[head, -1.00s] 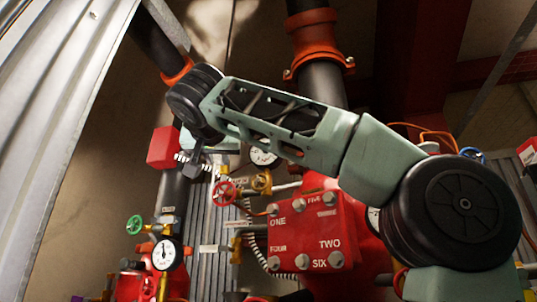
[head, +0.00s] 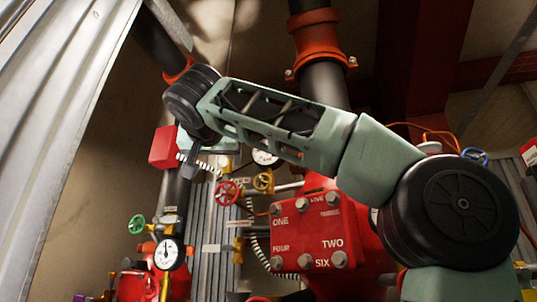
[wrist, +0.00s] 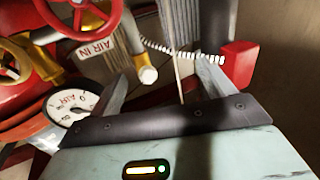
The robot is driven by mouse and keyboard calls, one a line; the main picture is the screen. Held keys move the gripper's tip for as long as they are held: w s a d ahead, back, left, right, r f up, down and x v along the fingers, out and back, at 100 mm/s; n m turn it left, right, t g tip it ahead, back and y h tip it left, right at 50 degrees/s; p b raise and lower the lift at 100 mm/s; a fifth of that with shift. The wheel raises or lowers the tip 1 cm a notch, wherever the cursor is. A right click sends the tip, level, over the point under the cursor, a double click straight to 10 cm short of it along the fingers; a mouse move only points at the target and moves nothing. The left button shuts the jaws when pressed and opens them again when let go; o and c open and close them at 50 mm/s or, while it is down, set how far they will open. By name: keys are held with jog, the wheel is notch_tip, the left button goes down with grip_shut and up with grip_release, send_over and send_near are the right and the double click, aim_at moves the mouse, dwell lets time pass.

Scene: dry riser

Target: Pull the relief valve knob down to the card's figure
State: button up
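My gripper (wrist: 164,74) is open in the wrist view, its two fingers spread apart with nothing seen between them. In the head view it (head: 192,160) is small, below my wrist and near a red box. A pale round-ended knob (wrist: 148,75) on a brass stem is just beyond the fingers in the wrist view. I cannot tell whether it is the relief valve knob. A white gauge (wrist: 74,104) marked AIR is left of the left finger. I cannot make out a card with a figure.
A white coiled cord runs to the red box (wrist: 238,62) at right. The head view shows a red numbered panel (head: 305,235), a green handwheel (head: 136,224) and another gauge (head: 169,254).

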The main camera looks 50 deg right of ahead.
jog(key=shift+s+d, duration=0.1)
jog(key=shift+d, duration=0.05)
jog(key=s+a, duration=0.3)
jog(key=a, duration=0.4)
jog(key=shift+a+b, duration=0.15)
jog(key=shift+b, duration=0.3)
jog(key=shift+r, duration=0.1)
